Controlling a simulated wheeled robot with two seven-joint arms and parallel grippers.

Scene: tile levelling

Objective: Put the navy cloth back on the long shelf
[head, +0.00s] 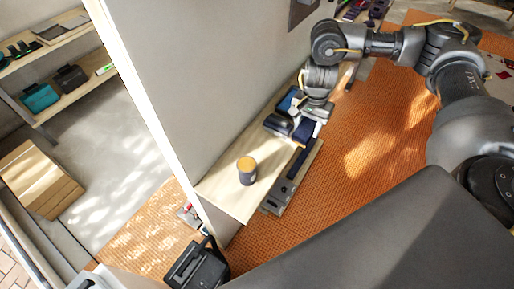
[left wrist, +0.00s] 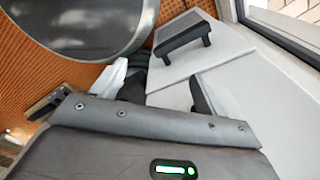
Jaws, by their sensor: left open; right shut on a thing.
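The long shelf (head: 222,194) is a pale wooden board along the foot of the grey wall in the head view. My right gripper (head: 311,118) is low over its far part, pointing down, and shut on the navy cloth (head: 304,131). The cloth shows as a small dark blue patch below the fingers, partly hidden by them. I cannot tell whether it touches the shelf. My left gripper (left wrist: 158,88) shows only in the left wrist view, with its fingers apart and nothing seen between them.
A dark tin with a yellow top (head: 247,171) stands on the near part of the shelf. A blue item (head: 291,100) and a dark item (head: 278,124) lie close beside my right gripper. A long dark tool (head: 290,180) lies along the shelf's outer side. Bare board surrounds the tin.

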